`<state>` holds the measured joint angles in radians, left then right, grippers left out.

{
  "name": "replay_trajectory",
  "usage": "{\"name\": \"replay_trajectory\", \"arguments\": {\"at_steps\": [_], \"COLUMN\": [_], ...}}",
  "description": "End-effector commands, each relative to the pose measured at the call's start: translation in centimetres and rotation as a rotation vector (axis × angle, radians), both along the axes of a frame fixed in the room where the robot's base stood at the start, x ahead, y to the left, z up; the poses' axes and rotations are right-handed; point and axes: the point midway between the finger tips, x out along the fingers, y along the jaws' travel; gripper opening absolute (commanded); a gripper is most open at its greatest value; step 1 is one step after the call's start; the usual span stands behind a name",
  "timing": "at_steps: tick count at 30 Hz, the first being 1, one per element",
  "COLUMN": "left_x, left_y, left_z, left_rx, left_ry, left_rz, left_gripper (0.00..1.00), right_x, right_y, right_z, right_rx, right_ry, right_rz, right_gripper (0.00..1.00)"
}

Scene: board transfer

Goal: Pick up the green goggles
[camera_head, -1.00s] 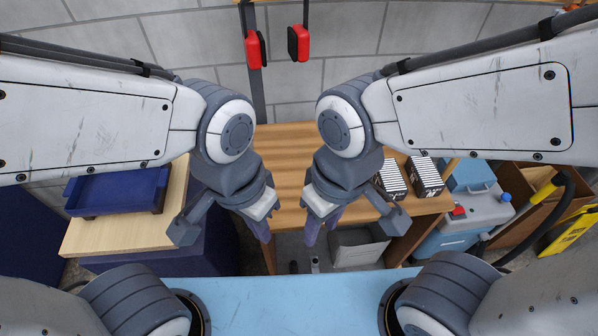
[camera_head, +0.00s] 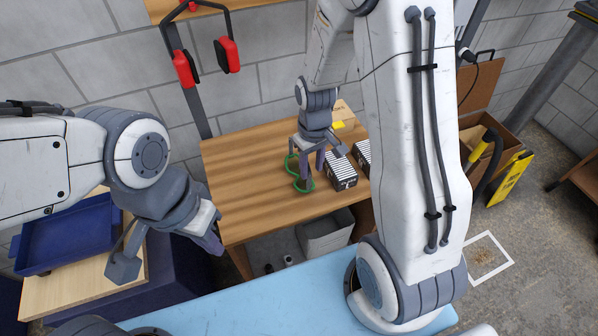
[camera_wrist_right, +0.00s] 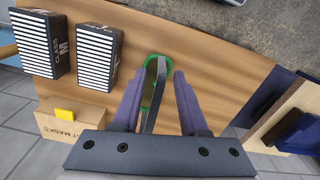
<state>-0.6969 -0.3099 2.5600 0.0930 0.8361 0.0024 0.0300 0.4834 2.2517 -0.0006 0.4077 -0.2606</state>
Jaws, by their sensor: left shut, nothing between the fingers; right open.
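The green goggles (camera_head: 289,168) lie on the wooden table, partly hidden by my right gripper. My right gripper (camera_head: 312,174) is open and points down at the goggles from above. In the right wrist view the green rim of the goggles (camera_wrist_right: 158,60) shows between and beyond the two open fingers (camera_wrist_right: 158,80); whether the fingers touch them I cannot tell. My left gripper (camera_head: 213,241) is shut and empty, left of the table's front edge and away from the goggles.
Striped boxes (camera_head: 341,175) stand right of the goggles, with a cardboard mask box (camera_wrist_right: 62,127) near them. A blue tray (camera_head: 66,238) sits on a stand at the left. Red earmuffs (camera_head: 228,55) hang behind. The table's left part (camera_head: 235,165) is clear.

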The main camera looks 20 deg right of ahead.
Motion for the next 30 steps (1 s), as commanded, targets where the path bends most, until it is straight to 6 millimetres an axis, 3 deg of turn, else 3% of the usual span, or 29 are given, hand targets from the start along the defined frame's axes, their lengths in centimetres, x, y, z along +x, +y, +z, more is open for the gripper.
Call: {"name": "replay_trajectory", "arguments": {"at_steps": [5,15,25,28,30], "left_x": [0.0,0.0,0.0,0.0,0.0], "left_y": [0.0,0.0,0.0,0.0,0.0], "left_z": [0.5,1.9,1.9,1.9,1.9], "left_rx": [0.000,0.000,0.000,0.000,0.000], "left_ry": [0.000,0.000,0.000,0.000,0.000], "left_rz": [0.000,0.000,0.000,0.000,0.000], "left_gripper": [0.00,0.00,0.00,0.00,0.00], "right_x": [0.0,0.2,0.3,0.3,0.3], "right_y": [0.1,0.4,0.4,0.4,0.4], "right_z": [-1.0,-5.1,-5.7,-5.7,-5.7], "right_rx": [0.001,0.001,0.000,0.000,0.000], "right_ry": [0.001,0.002,-0.001,-0.001,-0.001], "right_rz": [0.000,-0.001,-0.001,-0.001,-0.001], "right_gripper": [0.43,0.43,0.43,0.05,0.00]}}
